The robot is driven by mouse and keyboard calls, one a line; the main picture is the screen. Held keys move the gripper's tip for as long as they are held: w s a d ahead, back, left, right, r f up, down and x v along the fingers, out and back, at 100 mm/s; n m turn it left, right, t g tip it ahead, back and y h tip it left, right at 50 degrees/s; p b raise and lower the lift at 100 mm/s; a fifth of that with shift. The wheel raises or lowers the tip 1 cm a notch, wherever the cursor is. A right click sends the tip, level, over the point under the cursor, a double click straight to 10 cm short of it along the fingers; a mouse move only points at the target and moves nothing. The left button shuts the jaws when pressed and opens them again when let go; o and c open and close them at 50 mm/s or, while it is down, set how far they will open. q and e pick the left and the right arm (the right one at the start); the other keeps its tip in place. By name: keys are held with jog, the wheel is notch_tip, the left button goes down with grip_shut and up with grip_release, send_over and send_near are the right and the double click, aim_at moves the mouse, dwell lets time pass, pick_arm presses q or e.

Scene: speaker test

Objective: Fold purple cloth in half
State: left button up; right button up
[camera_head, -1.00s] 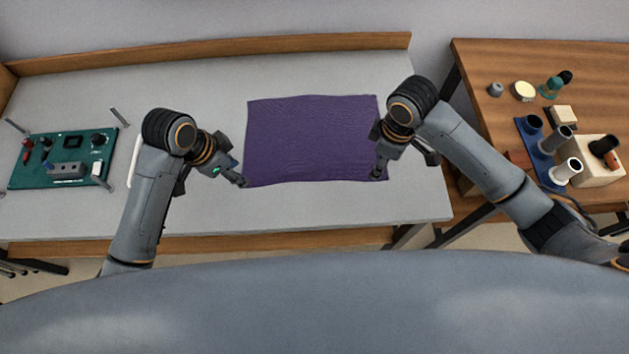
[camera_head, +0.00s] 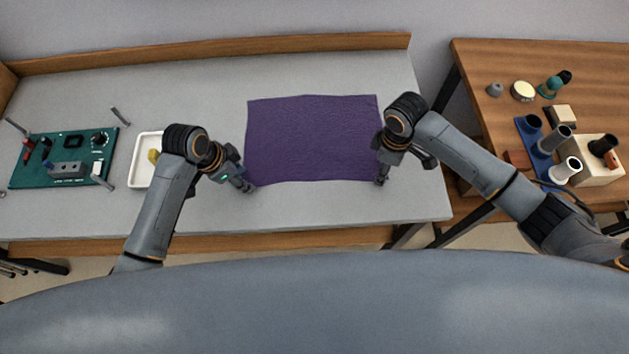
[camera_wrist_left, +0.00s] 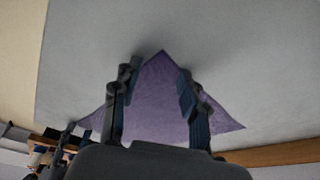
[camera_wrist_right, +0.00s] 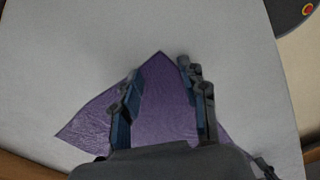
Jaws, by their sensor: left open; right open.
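The purple cloth (camera_head: 312,138) lies spread flat on the grey table, roughly rectangular and unfolded. My left gripper (camera_head: 249,188) is at its near left corner. In the left wrist view the open fingers (camera_wrist_left: 152,98) stand on either side of a cloth corner (camera_wrist_left: 161,75). My right gripper (camera_head: 380,182) is at the near right corner. In the right wrist view its open fingers (camera_wrist_right: 162,95) are on either side of another cloth corner (camera_wrist_right: 160,75). I cannot tell whether the fingers touch the cloth.
A green circuit board (camera_head: 60,180) and a white tray (camera_head: 139,176) with a yellow item are on the table's left. A wooden side table (camera_head: 485,60) at right holds a blue stand (camera_head: 545,172) and several small parts. Table space behind the cloth is clear.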

pick_arm(q)
jog(key=shift+f, duration=0.25)
pick_arm(e)
jog(key=shift+f, duration=0.25)
pick_arm(q)
jog(key=shift+r, duration=0.1)
pick_arm(e)
jog(key=shift+r, duration=0.1)
pick_arm(q)
grip_shut()
pick_arm(e)
jog(key=shift+s, duration=0.1)
grip_shut()
pick_arm(q)
jog(key=shift+s+f, duration=0.15)
jog(key=shift+f, duration=0.05)
pick_arm(e)
jog(key=shift+s+f, duration=0.15)
jog(key=shift+f, duration=0.1)
dwell(0.5)
pick_arm(q)
jog(key=shift+r, duration=0.1)
